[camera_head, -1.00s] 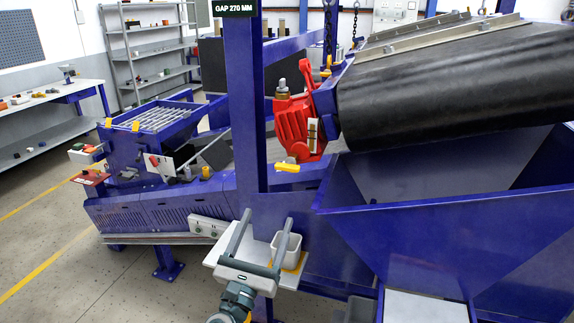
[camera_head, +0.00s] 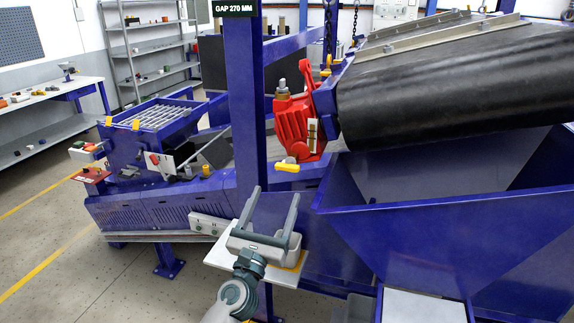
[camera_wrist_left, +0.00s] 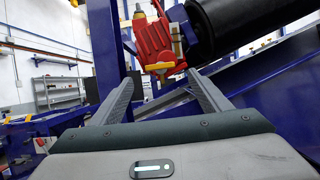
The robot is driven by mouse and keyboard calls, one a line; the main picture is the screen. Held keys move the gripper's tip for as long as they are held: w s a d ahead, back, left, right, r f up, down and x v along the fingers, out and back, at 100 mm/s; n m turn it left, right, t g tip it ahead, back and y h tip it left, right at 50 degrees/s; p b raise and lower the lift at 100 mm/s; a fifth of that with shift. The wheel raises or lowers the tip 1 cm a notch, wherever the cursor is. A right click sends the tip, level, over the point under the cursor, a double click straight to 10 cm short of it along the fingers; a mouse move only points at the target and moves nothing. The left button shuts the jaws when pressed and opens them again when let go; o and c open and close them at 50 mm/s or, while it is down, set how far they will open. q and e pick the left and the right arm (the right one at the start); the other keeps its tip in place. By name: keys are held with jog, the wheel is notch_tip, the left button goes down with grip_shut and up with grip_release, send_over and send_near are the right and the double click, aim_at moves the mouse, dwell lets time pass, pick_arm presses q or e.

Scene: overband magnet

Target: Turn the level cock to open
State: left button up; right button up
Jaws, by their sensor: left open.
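A red gearbox (camera_head: 293,125) with a brass-coloured cap on top stands by the belt drum. A yellow lever (camera_head: 287,167), which looks like the level cock's handle, sticks out level at its lower front. In the left wrist view the lever (camera_wrist_left: 160,66) shows ahead, beyond and between my fingers. My left gripper (camera_head: 275,194) is open and empty, with its fingers pointing up, below the lever and apart from it. It also shows in the left wrist view (camera_wrist_left: 158,80). My right gripper is not in view.
A blue post (camera_head: 245,100) stands just left of the gearbox. A black belt drum (camera_head: 450,85) and a blue hopper (camera_head: 420,225) fill the right. A white shelf (camera_head: 222,258) lies beneath my left gripper. Open floor (camera_head: 110,280) is at lower left.

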aim_at(286, 170)
pick_arm(q)
jog(key=x, duration=1.1)
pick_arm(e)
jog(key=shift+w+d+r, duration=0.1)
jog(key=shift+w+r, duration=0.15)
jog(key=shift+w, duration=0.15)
